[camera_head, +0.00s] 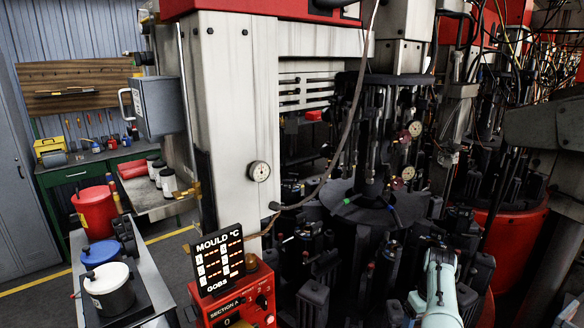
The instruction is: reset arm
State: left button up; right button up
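A pale grey-green arm link of mine (441,290) rises from the bottom edge, right of centre, in front of the dark mould machine (365,205). I take it to be part of my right arm. No gripper fingers can be made out on it, and it appears to hold nothing. My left arm and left gripper do not show.
Dark mould parts crowd the space around the arm link. A red control box (237,299) with a mould temperature display (220,259) stands left of it. A grey side table (150,287) carries white and blue-lidded tubs. A red bin (546,215) is at right.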

jog(key=s+f+m, duration=0.1)
jog(key=s+f, duration=0.3)
jog(key=f, duration=0.5)
jog(key=s+a+f+m+g, duration=0.15)
jog(key=s+f, duration=0.25)
jog(key=f, duration=0.5)
jog(key=s+f+m+t, duration=0.15)
jog(key=s+f, duration=0.25)
jog(key=f, duration=0.5)
jog(key=s+a+f+m+g+y, duration=0.1)
jog(key=s+a+f, duration=0.3)
jog(key=s, duration=0.2)
jog(key=s+a+f+y, duration=0.1)
jog(key=s+a+f, duration=0.3)
jog(key=s+a, duration=0.15)
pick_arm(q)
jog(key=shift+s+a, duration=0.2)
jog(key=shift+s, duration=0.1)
pick_arm(e)
jog(key=s+a+r+t+y, duration=0.1)
jog(key=s+a+r, duration=0.1)
jog(key=s+a, duration=0.9)
jog(key=shift+s+a+m+y, duration=0.25)
jog(key=shift+s+m+y, duration=0.15)
jog(key=shift+s, duration=0.3)
